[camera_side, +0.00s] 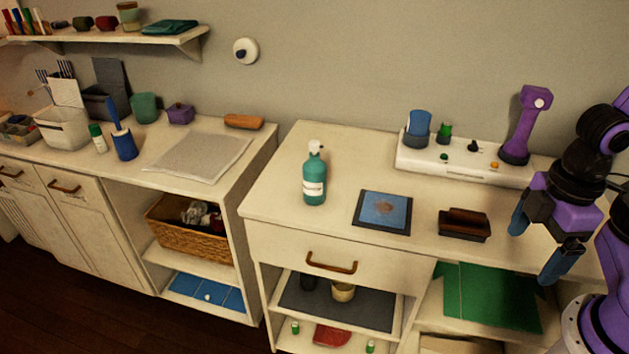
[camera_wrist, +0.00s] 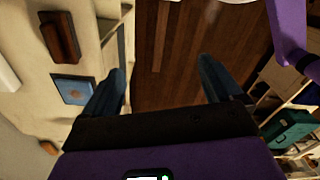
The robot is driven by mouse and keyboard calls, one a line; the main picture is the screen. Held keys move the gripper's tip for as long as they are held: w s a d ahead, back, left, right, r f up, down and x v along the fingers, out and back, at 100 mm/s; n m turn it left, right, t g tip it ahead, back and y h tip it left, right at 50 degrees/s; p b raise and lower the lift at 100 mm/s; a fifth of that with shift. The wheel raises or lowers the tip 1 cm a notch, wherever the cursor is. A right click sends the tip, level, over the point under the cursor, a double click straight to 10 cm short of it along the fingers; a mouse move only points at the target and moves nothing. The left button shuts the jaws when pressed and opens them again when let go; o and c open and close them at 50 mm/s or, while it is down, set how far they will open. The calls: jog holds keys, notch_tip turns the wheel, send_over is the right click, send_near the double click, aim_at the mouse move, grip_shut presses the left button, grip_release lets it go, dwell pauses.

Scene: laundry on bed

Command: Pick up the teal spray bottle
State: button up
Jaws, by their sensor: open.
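The teal spray bottle (camera_side: 314,178) stands upright on the white cabinet top, with a white spray head and a pale label. My gripper (camera_side: 535,250) is at the right of the side view, over the right end of the cabinet, well to the right of the bottle. Its two blue fingers are spread apart with nothing between them. In the wrist view my gripper (camera_wrist: 162,85) is also open, with dark wooden floor beyond the fingers. I cannot make out the bottle in the wrist view.
A blue picture-like pad (camera_side: 383,210) and a brown brush-like block (camera_side: 465,224) lie between the bottle and my gripper. A white rack (camera_side: 465,163) with a blue cup and a purple stand is along the wall. The cabinet top around the bottle is clear.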

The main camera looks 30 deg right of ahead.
jog(key=w+a+f+m+t+y, duration=0.1)
jog(key=w+a+f+m+y, duration=0.25)
jog(key=w+a, duration=0.5)
jog(key=m+t+h, duration=0.4)
jog(key=m+t, duration=0.5)
jog(key=t, duration=0.4)
send_near(314, 177)
jog(key=s+d+f, duration=0.1)
jog(key=s+d, duration=0.1)
jog(key=s, duration=0.2)
jog(key=x, duration=1)
jog(key=shift+w, duration=0.15)
jog(key=shift+a+r+x, duration=0.1)
jog(key=shift+r+x, duration=0.05)
jog(key=shift+x, duration=1.45)
jog(key=shift+a+r+x, duration=0.1)
jog(key=shift+r+x, duration=0.05)
jog(key=shift+x, duration=1.4)
jog(key=shift+w, duration=0.1)
jog(key=c, duration=1.2)
jog(key=shift+c, duration=0.5)
